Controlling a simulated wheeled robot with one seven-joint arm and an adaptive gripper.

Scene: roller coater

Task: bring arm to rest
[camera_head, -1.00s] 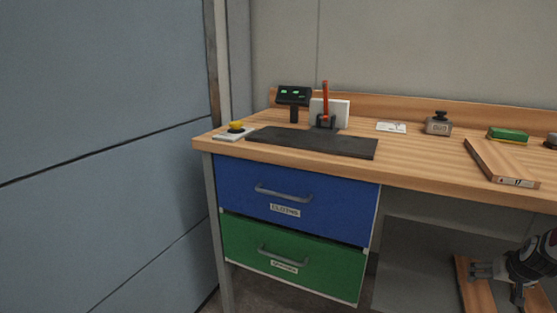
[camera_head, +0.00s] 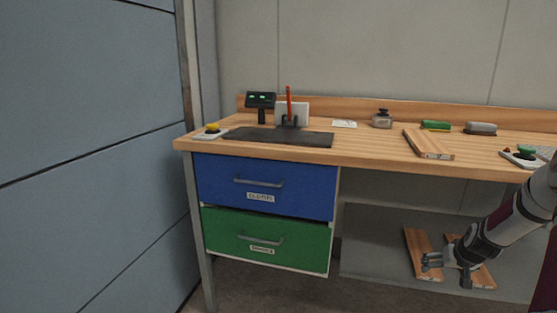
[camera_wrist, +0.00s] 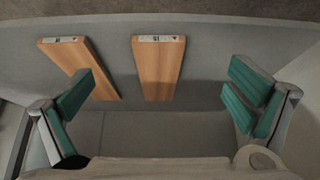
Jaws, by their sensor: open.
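My gripper (camera_head: 436,265) is at the lower right of the head view, in front of the lower shelf under the bench. In the wrist view its green-padded fingers (camera_wrist: 158,100) are spread wide, with nothing between the pads. Beyond them two wooden boards lie on the grey shelf, a left board (camera_wrist: 85,68) and a right board (camera_wrist: 158,68), each with a label on its end. The gripper and forearm hide part of the boards in the head view. My arm reaches in from the right edge, angled down to the left.
The wooden bench (camera_head: 375,151) carries a dark mat (camera_head: 280,137), a display (camera_head: 260,101), a wooden board (camera_head: 427,144) and several small items. A blue drawer (camera_head: 225,178) and a green drawer (camera_head: 225,228) look shut. The grey shelf (camera_head: 370,245) is clear at left.

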